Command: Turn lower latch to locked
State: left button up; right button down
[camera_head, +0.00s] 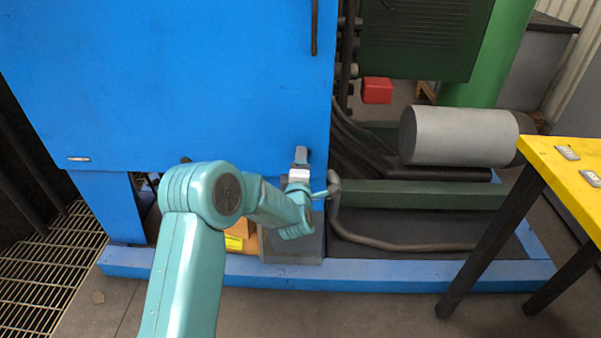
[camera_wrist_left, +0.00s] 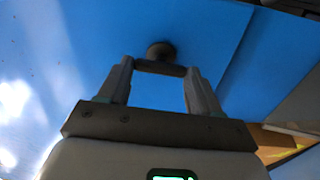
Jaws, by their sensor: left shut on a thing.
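The lower latch shows in the left wrist view as a short dark bar (camera_wrist_left: 160,69) under a round dark pivot (camera_wrist_left: 161,50) on the blue furnace panel (camera_wrist_left: 100,40). My left gripper (camera_wrist_left: 160,70) is shut on this bar, with one finger at each end of it. In the head view my left gripper (camera_head: 301,158) is at the lower right part of the blue panel (camera_head: 180,80). The latch is largely hidden there behind the gripper. My right gripper is in neither view.
A dark vertical bar (camera_head: 314,25) is on the panel above. Pipes and hoses (camera_head: 365,150) run right of the panel, by a grey cylinder (camera_head: 458,137). A yellow table (camera_head: 570,165) stands at the right. A blue base beam (camera_head: 200,268) crosses the floor in front.

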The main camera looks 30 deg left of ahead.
pick_arm(q)
jog(key=shift+n+b, duration=0.35)
jog(key=shift+n, duration=0.05)
jog(key=o, duration=1.1)
jog(key=shift+c, duration=0.2)
jog(key=p+v, duration=0.1)
jog(key=v, duration=1.5)
jog(key=shift+p, duration=0.4)
jog(key=shift+s+f, duration=0.15)
